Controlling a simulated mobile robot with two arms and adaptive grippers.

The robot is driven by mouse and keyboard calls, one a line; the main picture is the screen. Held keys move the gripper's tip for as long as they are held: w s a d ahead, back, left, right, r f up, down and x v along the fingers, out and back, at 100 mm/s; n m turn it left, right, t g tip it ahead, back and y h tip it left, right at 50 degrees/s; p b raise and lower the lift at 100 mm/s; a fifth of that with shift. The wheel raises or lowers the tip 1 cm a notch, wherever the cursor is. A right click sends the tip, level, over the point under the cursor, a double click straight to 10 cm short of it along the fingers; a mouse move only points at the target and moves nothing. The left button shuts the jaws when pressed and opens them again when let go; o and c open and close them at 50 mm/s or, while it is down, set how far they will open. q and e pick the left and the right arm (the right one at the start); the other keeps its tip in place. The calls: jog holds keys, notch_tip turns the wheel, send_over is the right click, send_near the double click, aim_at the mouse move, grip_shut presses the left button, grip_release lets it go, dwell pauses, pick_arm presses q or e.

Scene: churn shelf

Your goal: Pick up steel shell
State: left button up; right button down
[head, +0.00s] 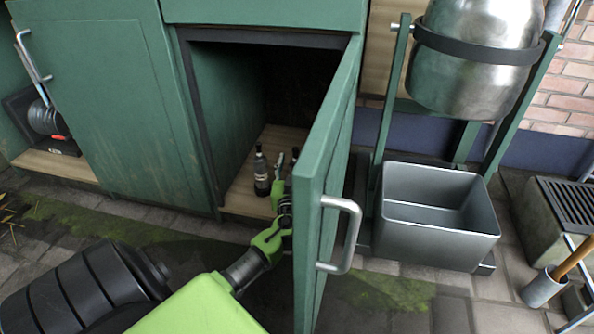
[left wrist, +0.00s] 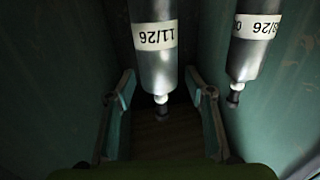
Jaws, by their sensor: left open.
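My left gripper (head: 284,200) reaches low into the open cabinet, partly hidden behind the door's edge. In the left wrist view its two open fingers (left wrist: 160,82) stand on either side of the narrow capped end of a grey, bottle-like cylinder (left wrist: 152,62) labelled 11/26. I cannot tell whether they touch it. A second such cylinder (left wrist: 255,45), label ending in 26, is to the right, outside the fingers. In the head view a dark one with a white label (head: 262,175) stands upright left of the gripper. I cannot tell which thing is the steel shell. My right gripper is not in view.
The open green door (head: 312,200) with a steel handle (head: 345,235) is close on the right of my arm. The cabinet's left wall (head: 222,110) bounds the other side. A steel drum (head: 475,60) hangs above a grey bin (head: 438,222) at right.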

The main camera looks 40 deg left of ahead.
pick_arm(q)
jog(key=shift+s, duration=0.1)
grip_shut()
jog(key=shift+r, duration=0.1)
